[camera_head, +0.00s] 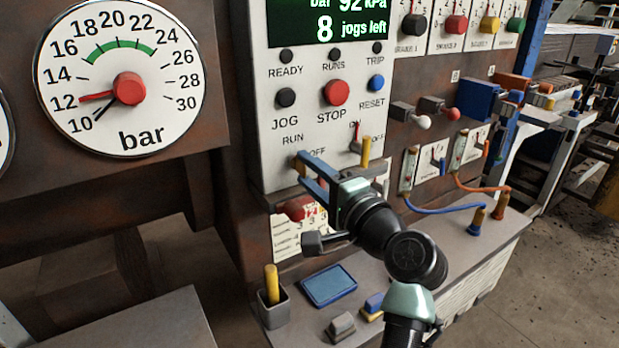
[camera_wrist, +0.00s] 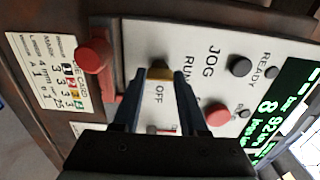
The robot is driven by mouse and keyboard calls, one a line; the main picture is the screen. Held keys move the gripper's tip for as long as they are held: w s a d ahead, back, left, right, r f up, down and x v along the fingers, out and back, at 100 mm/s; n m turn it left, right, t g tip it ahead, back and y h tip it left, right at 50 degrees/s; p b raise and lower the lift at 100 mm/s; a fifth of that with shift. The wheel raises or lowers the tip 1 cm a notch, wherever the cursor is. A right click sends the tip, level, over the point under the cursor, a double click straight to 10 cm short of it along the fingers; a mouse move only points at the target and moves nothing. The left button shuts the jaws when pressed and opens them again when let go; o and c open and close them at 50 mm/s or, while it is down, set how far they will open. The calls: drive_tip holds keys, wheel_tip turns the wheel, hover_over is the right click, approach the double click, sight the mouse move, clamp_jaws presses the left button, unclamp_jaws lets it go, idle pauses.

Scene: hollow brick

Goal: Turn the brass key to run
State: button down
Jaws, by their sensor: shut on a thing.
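The brass key (camera_head: 297,162) sits low on the pale control panel (camera_head: 270,125), by the RUN and OFF labels. In the wrist view the key (camera_wrist: 160,73) shows as a brass head between the blue fingers. My gripper (camera_head: 303,168) is shut on the key, with one finger on each side of it; it also shows in the wrist view (camera_wrist: 159,84). The fingers hide part of the key and its lock, so I cannot tell exactly which label it points to. The panel display (camera_head: 335,18) reads 8 jogs left.
A red STOP button (camera_head: 335,92) and a black JOG button (camera_head: 285,97) are above my gripper. A red knob (camera_head: 294,209) is just below it. A second brass-coloured post (camera_head: 365,150) stands to the right. A cup (camera_head: 272,305) and a blue pad (camera_head: 329,285) are on the ledge below.

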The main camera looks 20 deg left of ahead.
idle(0.5)
drive_tip(key=shift+c, duration=2.2)
unclamp_jaws()
drive_tip(key=b+v, duration=0.1)
drive_tip(key=v, duration=1.2)
